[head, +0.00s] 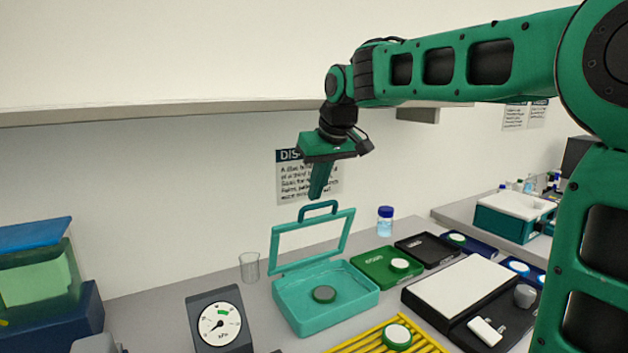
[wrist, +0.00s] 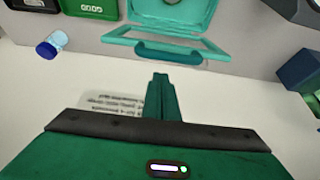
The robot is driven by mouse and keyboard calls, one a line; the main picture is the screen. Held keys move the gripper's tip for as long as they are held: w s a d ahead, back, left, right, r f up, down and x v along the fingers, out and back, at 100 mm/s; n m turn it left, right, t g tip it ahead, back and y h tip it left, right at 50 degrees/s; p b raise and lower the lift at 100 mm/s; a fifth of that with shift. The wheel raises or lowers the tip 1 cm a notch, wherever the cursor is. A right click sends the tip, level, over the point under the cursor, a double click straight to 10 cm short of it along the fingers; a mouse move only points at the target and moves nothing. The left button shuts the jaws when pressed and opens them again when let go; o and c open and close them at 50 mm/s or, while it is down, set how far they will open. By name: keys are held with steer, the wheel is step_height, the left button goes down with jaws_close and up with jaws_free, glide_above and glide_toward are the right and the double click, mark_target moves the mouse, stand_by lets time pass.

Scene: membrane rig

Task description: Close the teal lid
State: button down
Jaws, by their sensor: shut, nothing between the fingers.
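The teal lid (head: 348,233) is a framed, pale-paned panel with a handle on its top edge. It stands open, raised at the back of the teal box (head: 303,322). A dark grey disc (head: 324,293) lies inside the box. My gripper (head: 317,196) is shut and empty, pointing down just above the lid's handle (head: 318,207); I cannot tell whether they touch. In the wrist view my shut fingers (wrist: 160,76) point toward the lid's handle (wrist: 168,55), with a gap showing between them.
A clear glass (head: 249,267) stands left of the lid and a blue-capped bottle (head: 385,222) right of it. A green tray (head: 378,277) sits right of the box. A dial gauge (head: 220,324) stands at front left. A wall shelf (head: 200,110) runs behind my arm.

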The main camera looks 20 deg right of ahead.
steer(key=shift+s+d+f, duration=0.1)
steer(key=shift+s+f, duration=0.05)
steer(key=shift+s, duration=0.3)
steer(key=shift+s+d+f, duration=0.1)
steer(key=shift+s, duration=0.3)
